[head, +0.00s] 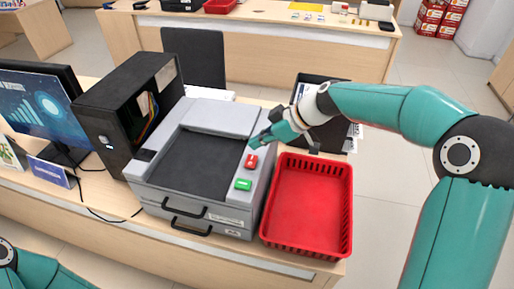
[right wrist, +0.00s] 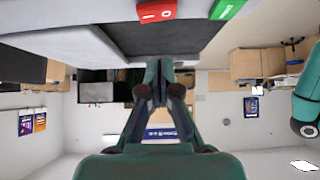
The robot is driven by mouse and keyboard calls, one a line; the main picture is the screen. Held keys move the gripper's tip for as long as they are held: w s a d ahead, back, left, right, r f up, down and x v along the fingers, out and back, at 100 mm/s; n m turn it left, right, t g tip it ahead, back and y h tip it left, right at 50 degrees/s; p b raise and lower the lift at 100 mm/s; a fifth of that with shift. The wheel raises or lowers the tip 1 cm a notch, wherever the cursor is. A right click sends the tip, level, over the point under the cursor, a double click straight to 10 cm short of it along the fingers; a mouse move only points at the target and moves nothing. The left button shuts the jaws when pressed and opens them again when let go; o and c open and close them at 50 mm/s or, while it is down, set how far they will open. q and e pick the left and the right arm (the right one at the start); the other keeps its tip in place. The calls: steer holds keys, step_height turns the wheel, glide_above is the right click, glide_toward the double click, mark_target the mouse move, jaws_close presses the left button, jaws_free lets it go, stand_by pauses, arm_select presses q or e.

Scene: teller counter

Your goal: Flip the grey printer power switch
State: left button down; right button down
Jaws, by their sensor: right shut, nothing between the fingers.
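The grey printer (head: 202,120) stands on the counter, with a dark panel in its top. A red rocker switch (head: 252,161) sits on its right-hand strip, with a green button (head: 243,184) nearer the front edge. In the right wrist view the red switch (right wrist: 157,10) carries I and O marks at the top edge, with the green button (right wrist: 226,8) to its right. My right gripper (head: 258,141) is shut and empty, just behind the red switch in the head view; contact cannot be told. Its closed fingertips (right wrist: 158,68) show below the switch in the wrist view. My left gripper is out of view.
An empty red basket (head: 345,215) stands right of the printer. A black computer case (head: 115,115) and a monitor (head: 35,105) stand to its left. A dark tray with papers (head: 302,88) lies behind my right gripper. A cable (head: 110,217) runs along the counter at left.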

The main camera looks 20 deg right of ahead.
steer(key=b+v, duration=0.1)
steer(key=v, duration=0.8)
steer(key=shift+s+f+b, duration=0.2)
steer(key=shift+s+b, duration=0.15)
steer(key=shift+s, duration=0.05)
